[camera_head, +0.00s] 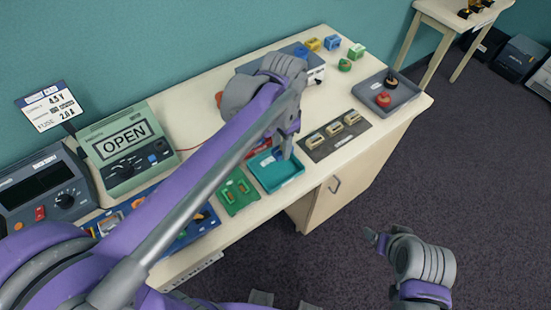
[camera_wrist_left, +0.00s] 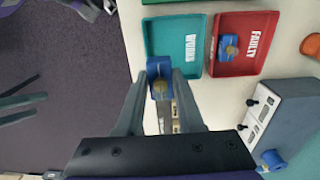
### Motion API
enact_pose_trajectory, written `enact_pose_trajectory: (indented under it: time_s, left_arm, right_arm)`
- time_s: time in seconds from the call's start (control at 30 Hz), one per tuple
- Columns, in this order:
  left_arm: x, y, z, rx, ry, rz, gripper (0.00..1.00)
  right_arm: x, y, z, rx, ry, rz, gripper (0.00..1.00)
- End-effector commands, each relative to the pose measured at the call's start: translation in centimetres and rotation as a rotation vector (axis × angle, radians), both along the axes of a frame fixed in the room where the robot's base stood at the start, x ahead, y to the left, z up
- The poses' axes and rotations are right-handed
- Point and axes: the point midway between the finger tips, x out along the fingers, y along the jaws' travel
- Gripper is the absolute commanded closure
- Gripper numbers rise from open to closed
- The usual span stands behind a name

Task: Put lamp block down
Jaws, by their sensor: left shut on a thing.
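My left gripper (camera_head: 288,148) is above the tabletop near the teal tray (camera_head: 291,179). In the left wrist view my left gripper (camera_wrist_left: 160,93) is shut on a blue lamp block (camera_wrist_left: 159,66) with a brownish round part. The block overlaps the near edge of the teal tray, marked WORKS (camera_wrist_left: 149,31); its height above the tray is unclear. Beside that tray is a red tray marked FAULTY (camera_wrist_left: 255,65), holding another blue block (camera_wrist_left: 229,46). My right gripper (camera_head: 374,238) is off the table over the dark floor; its jaws are too small to judge.
An OPEN display (camera_head: 118,160) stands left.

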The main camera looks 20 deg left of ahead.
Motion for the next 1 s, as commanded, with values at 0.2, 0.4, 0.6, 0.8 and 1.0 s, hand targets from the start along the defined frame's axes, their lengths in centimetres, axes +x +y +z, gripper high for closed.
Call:
enact_pose_trajectory:
  time_s: [0.2,0.4,0.6,0.8,1.0]
  left_arm:
    - [-0.2,0.0,-2.7,0.0,0.0,-0.007,1.0]
    - [-0.1,0.0,-5.5,0.0,0.0,-0.007,1.0]
    - [-0.1,0.0,-8.0,0.0,0.0,-0.006,1.0]
    - [-0.2,0.0,-9.9,0.0,0.0,-0.006,1.0]
    - [-0.2,0.0,-9.9,0.0,0.0,-0.006,1.0]
  right_arm:
    - [-0.1,0.0,-0.3,0.0,0.002,0.0,0.21]
    - [-0.2,0.0,-0.5,0.0,0.004,0.0,0.21]
    - [-0.3,0.0,-0.7,0.0,0.006,0.0,0.21]
    - [-0.4,0.0,-0.9,0.0,0.007,0.0,0.21]
    - [-0.4,0.0,-0.8,0.0,0.007,0.0,0.21]
